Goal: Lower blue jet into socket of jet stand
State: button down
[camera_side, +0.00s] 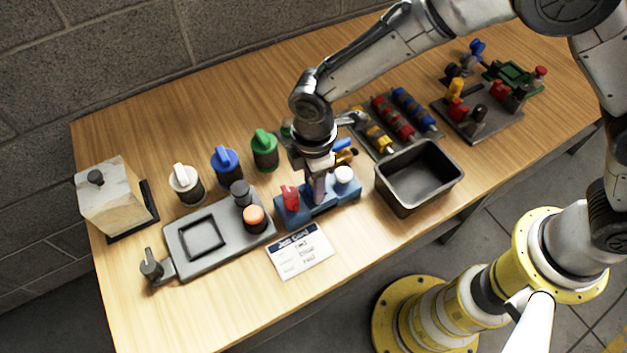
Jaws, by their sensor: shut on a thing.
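The blue jet stand (332,203) is a low blue block near the front middle of the table. A red jet (290,196) stands at its left end and a white-topped piece (344,175) at its right end. My gripper (318,190) points straight down over the middle of the stand, between these two. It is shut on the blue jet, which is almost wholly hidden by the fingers. I cannot tell how deep the jet sits in the middle socket.
White (185,183), blue (226,165) and green (264,149) capped bottles stand behind a grey plate (190,258). A written card (299,255) lies in front of the stand. A dark open bin (418,177) is close on the right. Racks of coloured parts (395,125) stand behind.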

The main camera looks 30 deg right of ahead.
jog(key=shift+r, duration=1.8)
jog(key=shift+f, duration=0.15)
jog(key=shift+f, duration=1)
jog(key=shift+f, duration=0.9)
jog(key=shift+r, duration=2.05)
jog(key=shift+f, duration=0.15)
jog(key=shift+f, duration=1)
jog(key=shift+f, duration=0.95)
